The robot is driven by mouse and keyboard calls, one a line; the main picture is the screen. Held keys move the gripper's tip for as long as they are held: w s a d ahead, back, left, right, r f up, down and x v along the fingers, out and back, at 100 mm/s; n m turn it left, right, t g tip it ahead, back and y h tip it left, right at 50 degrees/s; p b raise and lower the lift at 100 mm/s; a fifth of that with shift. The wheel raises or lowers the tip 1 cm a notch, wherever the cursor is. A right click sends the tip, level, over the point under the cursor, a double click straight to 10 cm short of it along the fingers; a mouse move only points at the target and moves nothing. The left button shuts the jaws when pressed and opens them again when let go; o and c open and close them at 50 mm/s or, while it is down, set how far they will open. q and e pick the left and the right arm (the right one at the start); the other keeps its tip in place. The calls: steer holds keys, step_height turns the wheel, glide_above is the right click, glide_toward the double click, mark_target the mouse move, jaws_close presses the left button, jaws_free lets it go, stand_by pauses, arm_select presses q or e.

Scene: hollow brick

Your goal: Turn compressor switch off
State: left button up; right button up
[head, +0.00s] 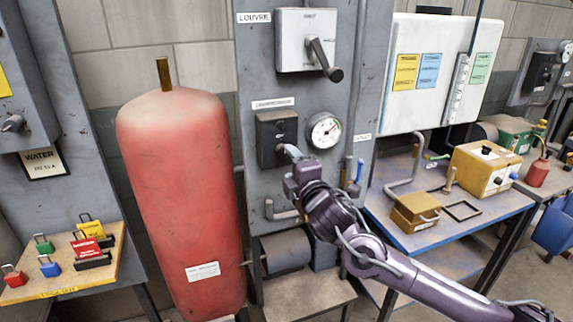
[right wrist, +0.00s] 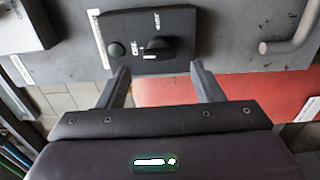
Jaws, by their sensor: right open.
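The compressor switch is a dark box on the grey panel, left of a round gauge. Nothing is between the fingers. My left gripper is not in view.
A large red tank (head: 180,190) stands left of the panel. A white lever box (head: 305,40) is above, and the gauge (head: 324,130) is close on the right. A bent pipe (head: 280,212) is below. A blue-edged table (head: 440,235) stands at right.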

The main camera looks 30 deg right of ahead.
steer(key=shift+v, duration=1)
